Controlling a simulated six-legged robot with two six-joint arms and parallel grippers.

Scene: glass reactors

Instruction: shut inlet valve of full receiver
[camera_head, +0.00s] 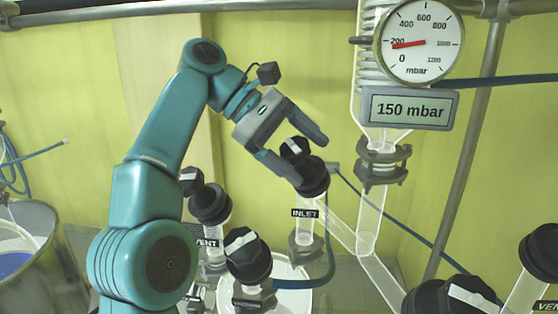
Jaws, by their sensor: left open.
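The inlet valve (304,168) is a black knob with a white mark, above a label reading INLET. It sits on a glass neck beside the angled glass tubing. My left gripper (306,161) is open, its two grey fingers on either side of the valve's top. I cannot tell whether they touch it. The receiver below is mostly hidden, so its fill level cannot be told. My right gripper is not in view.
The vent valve (211,203) and another black valve (247,257) stand close by. A dial gauge (419,42) and a 150 mbar display (409,109) hang at upper right. More black valves (540,252) stand at lower right. A metal vessel (45,255) is at left.

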